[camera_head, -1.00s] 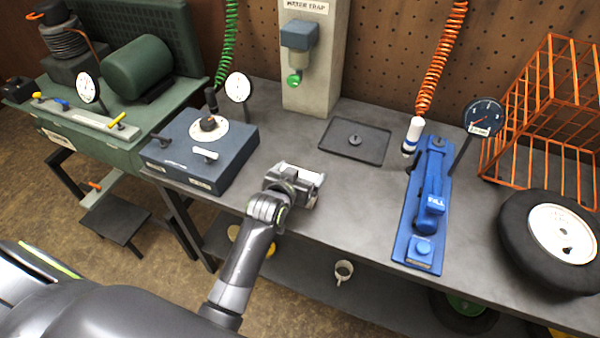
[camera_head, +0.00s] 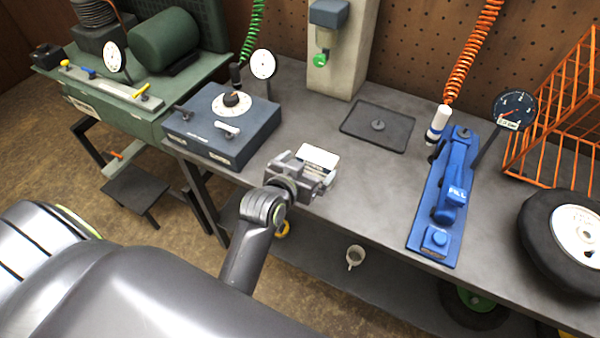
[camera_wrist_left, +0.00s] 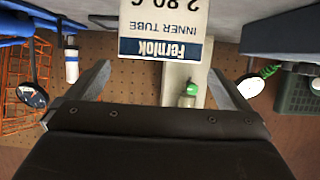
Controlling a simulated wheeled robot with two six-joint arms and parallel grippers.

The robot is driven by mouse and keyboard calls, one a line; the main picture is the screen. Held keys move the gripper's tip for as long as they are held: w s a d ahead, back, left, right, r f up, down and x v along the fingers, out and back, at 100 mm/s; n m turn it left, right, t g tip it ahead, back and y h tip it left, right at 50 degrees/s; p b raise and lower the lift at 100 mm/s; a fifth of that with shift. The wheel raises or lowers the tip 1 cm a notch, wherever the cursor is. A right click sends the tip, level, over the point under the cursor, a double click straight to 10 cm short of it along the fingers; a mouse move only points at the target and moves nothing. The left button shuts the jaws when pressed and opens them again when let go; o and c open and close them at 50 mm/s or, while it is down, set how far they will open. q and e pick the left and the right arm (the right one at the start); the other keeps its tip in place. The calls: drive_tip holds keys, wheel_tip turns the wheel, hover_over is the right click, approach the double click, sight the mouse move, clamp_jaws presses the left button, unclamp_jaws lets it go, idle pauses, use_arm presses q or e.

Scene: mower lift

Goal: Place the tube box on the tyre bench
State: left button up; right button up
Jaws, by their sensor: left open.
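The tube box (camera_head: 318,157) is a small pale box on the grey tyre bench (camera_head: 375,195), near its front edge. In the left wrist view, the box (camera_wrist_left: 165,22) shows upside-down print reading "Fernlok INNER TUBE". My left gripper (camera_head: 309,172) is open, close beside the box on its near-left side, and partly hides it. In the left wrist view, the fingers (camera_wrist_left: 160,75) stand apart, with the box beyond them. I cannot tell whether a finger touches it. My right gripper is not in view.
A blue-grey dial unit (camera_head: 222,125) stands left of the box, and a dark square tray (camera_head: 378,127) lies behind it. A blue fill device (camera_head: 447,205), a tyre (camera_head: 545,235) and an orange wire rack (camera_head: 550,125) are at the right. A mug (camera_head: 355,257) is below.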

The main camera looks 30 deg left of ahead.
use_arm(q)
drive_tip(key=shift+v, duration=1.95)
drive_tip(key=s+a+f+g+y, duration=0.1)
drive_tip(key=s+a+f+g, duration=0.2)
drive_tip(key=s, duration=0.5)
drive_tip(key=s+a+f+n+g+y, duration=0.1)
drive_tip(key=s+a+f+g, duration=0.25)
drive_tip(key=s, duration=0.45)
drive_tip(key=s+a+f+g, duration=0.2)
drive_tip(key=s+a+g, duration=0.15)
drive_tip(key=s, duration=0.45)
wheel_tip(320, 180, down, 23)
drive_tip(key=a+g, duration=0.1)
drive_tip(key=s+d+f+g, duration=0.1)
drive_tip(key=s+f, duration=1.3)
drive_tip(key=f, duration=0.3)
drive_tip(key=shift+s+f+h, duration=0.25)
drive_tip(key=shift+f+h, duration=0.05)
drive_tip(key=shift+f, duration=0.1)
